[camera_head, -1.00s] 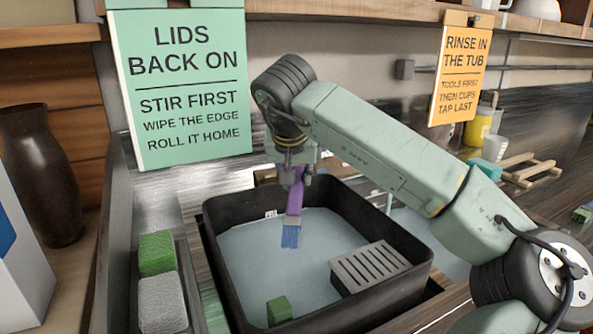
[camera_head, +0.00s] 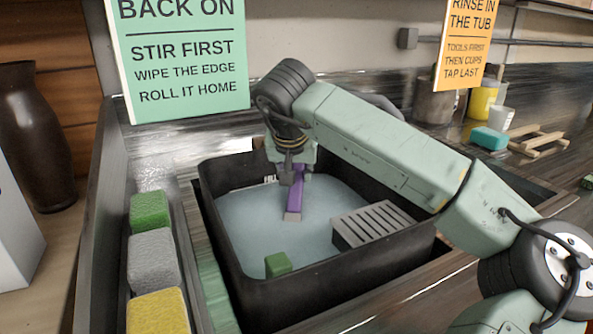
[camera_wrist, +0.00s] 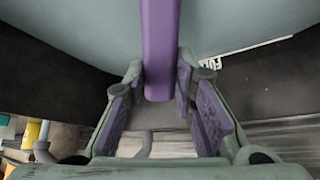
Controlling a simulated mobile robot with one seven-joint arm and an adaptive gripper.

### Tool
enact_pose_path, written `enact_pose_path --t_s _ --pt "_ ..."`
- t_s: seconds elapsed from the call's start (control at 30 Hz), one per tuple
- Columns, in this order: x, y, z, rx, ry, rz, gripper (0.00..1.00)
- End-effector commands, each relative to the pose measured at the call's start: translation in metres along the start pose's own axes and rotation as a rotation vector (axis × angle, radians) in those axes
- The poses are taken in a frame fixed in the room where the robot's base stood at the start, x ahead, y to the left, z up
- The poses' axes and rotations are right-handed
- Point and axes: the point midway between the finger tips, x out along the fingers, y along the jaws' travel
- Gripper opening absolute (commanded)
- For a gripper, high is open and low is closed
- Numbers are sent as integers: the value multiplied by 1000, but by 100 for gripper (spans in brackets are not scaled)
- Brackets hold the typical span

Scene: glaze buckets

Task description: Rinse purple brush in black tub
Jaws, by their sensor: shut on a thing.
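The purple brush (camera_head: 295,194) hangs bristle-end down inside the black tub (camera_head: 335,284), which holds pale blue water (camera_head: 250,225). Its metal ferrule (camera_head: 292,216) meets the water surface; its blue bristles do not show. My gripper (camera_head: 295,172) is shut on the upper handle, low over the far part of the tub. In the wrist view the purple handle (camera_wrist: 159,45) runs up from between the two fingers, with the water beyond it.
A grey slatted rack (camera_head: 373,223) sits at the tub's right side, and a green block (camera_head: 278,265) is near its front wall. Green (camera_head: 149,210), grey (camera_head: 151,260) and yellow (camera_head: 158,312) sponges stand in a tray left of the tub. Signs hang behind.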

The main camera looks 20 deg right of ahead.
Motion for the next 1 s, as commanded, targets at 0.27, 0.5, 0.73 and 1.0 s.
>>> enact_pose_path --t_s 0.27,0.5,0.73,1.0 --pt "0 0 0 0 0 0 0" --pt "0 16 -1 3 1 1 0" --pt "-1 35 0 1 0 0 0" --pt "-1 9 0 -4 1 -1 0"
